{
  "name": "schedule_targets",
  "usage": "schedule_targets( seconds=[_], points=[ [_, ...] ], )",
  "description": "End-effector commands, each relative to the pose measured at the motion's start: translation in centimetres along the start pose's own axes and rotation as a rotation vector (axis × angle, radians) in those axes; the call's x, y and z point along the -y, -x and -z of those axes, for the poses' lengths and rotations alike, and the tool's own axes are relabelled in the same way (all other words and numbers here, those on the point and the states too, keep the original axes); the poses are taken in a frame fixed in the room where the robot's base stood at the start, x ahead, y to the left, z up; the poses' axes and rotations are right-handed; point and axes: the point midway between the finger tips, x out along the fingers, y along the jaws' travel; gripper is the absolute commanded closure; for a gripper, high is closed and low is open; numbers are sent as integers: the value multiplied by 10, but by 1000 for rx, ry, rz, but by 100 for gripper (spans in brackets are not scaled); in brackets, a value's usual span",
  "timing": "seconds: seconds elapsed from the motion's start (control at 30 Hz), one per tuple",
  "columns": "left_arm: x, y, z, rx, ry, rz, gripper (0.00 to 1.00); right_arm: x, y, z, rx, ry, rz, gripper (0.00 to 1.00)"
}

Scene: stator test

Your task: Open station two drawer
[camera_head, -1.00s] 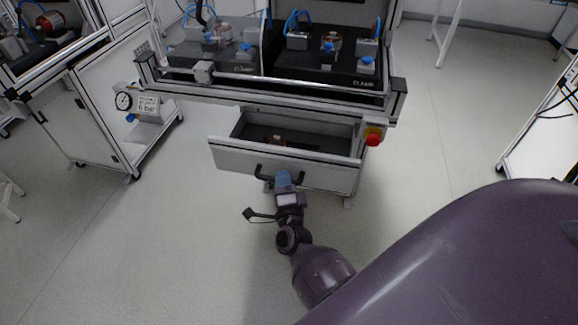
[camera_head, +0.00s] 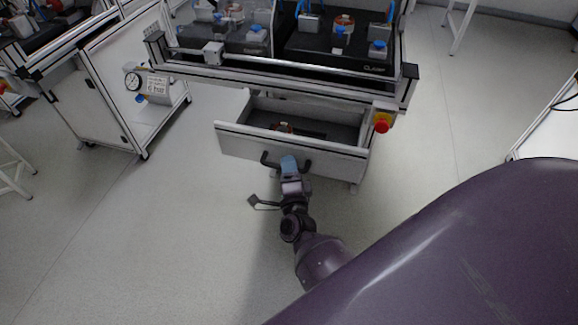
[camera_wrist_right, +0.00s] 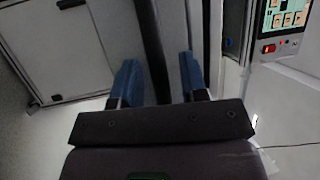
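The station two drawer (camera_head: 340,159) shows in the head view, pulled out below the bench, with its inside visible from above. A dark bar handle (camera_head: 306,166) is on its light front panel. My right gripper (camera_head: 288,164) is at this handle. My left gripper is in neither view.
Above the drawer is the bench with its metal front rail (camera_head: 300,75) and blue-topped fixtures. A red emergency button (camera_head: 381,124) sits close to the drawer's right end. A cabinet with a gauge (camera_head: 133,81) stands at the left. The floor in front is clear.

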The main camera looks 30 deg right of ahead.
Motion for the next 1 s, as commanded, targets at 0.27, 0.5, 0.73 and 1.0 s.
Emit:
schedule_targets(
  seconds=[0.27, 0.5, 0.73, 1.0],
  points=[
    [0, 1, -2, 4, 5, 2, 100, 0, 23, 0, 1, 0, -2, 60],
    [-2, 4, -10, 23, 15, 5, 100, -1, 68, 1, 0, 0, -2, 60],
    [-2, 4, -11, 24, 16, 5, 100, 0, 98, 0, 0, 0, -1, 60],
    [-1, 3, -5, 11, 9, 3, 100, 0, 108, 0, 0, -1, 0, 60]
  ],
)
